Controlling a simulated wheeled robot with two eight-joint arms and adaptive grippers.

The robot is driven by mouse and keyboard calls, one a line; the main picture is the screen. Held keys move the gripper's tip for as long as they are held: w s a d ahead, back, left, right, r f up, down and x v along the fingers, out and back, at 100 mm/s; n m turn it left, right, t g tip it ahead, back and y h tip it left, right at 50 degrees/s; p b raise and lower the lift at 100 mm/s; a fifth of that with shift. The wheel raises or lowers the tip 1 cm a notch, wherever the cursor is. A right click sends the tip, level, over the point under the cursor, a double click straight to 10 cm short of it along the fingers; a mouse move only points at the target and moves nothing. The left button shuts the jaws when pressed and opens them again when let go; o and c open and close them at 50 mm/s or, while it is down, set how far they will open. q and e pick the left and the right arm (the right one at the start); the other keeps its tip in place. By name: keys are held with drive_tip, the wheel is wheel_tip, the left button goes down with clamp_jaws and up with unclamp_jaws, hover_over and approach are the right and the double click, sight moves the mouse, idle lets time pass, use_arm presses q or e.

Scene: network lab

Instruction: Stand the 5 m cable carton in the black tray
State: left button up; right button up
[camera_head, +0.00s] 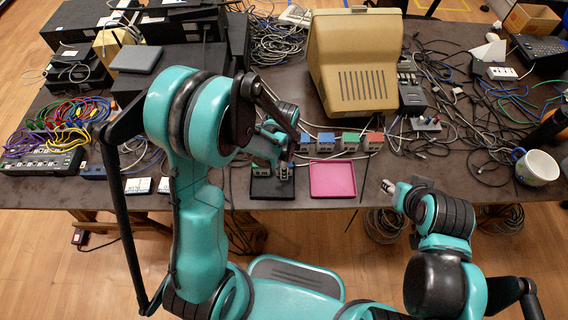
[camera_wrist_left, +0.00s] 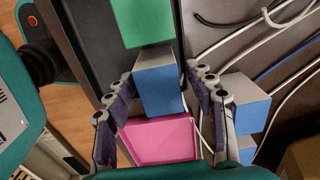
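The black tray (camera_head: 288,190) lies at the table's front edge, left of the pink tray (camera_head: 333,179). No length label is readable.
Behind the trays stands a row of cartons with blue (camera_head: 326,141), green (camera_head: 350,141) and red (camera_head: 373,141) tops. A beige monitor (camera_head: 355,60) stands behind them. Loose cables and a white mug (camera_head: 537,168) are at the right. The pink tray looks empty.

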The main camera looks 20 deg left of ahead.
use_arm(q)
drive_tip(key=shift+r, duration=0.1)
drive_tip(key=shift+r+p, duration=0.3)
wheel_tip(320, 180, up, 12)
drive_tip(key=f+p, duration=0.1)
drive_tip(key=p, duration=0.3)
drive_tip(key=s+a+r+n+t, duration=0.2)
drive_tip(key=s+r+n+t, duration=0.1)
drive_tip(key=s+r+n, duration=0.2)
drive_tip(key=s+a+r+n+t, duration=0.2)
drive_tip(key=s+r+n+t, duration=0.2)
drive_tip(key=r+n, duration=0.3)
drive_tip(key=s+n, duration=0.1)
drive_tip(key=n, duration=0.1)
drive_tip(key=shift+s+a+r+n, duration=0.15)
drive_tip(key=shift+a+r+n, duration=0.2)
drive_tip(key=shift+r+n, duration=0.05)
drive_tip(key=shift+f, duration=0.1)
